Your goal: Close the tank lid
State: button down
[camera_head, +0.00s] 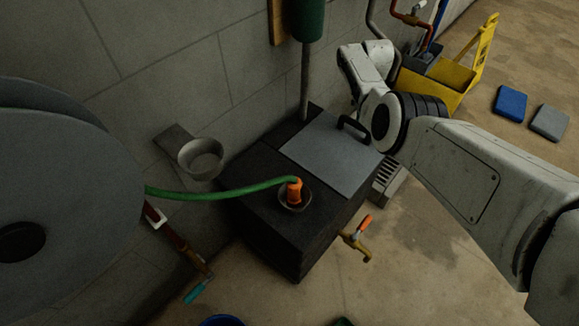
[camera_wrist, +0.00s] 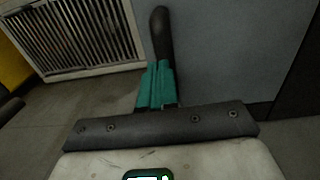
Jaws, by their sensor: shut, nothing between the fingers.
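The dark tank (camera_head: 262,205) stands against the wall in the head view. Its grey lid (camera_head: 325,155) appears to lie flat over the right part of the tank top, with a black handle (camera_head: 352,125) near its right edge. In the wrist view, the lid (camera_wrist: 235,50) is a blue-grey panel, and the dark handle (camera_wrist: 161,35) is just beyond the fingertips. My gripper (camera_wrist: 160,68) has teal fingers close together, with nothing between them. It is right by the handle; I cannot tell whether they touch. In the head view my arm hides the fingers.
An orange nozzle (camera_head: 294,190) on a green hose (camera_head: 215,194) sits in an opening on the tank top. A brass tap (camera_head: 356,245) sticks out in front. A white grille (camera_wrist: 75,38) lies beside the tank. A yellow mop bucket (camera_head: 440,82) stands behind my arm.

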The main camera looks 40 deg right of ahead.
jog(key=shift+d+f+b, duration=0.25)
jog(key=shift+f+b, duration=0.5)
jog(key=shift+a+f, duration=0.1)
jog(key=shift+f, duration=0.2)
jog(key=shift+r+p, duration=0.4)
jog(key=shift+r, duration=0.1)
jog(key=d+r+p, duration=0.3)
jog(key=r+p, duration=0.3)
jog(key=r, duration=0.7)
jog(key=shift+w+r, duration=0.4)
jog(key=shift+w, duration=0.05)
jog(key=shift+f, duration=0.1)
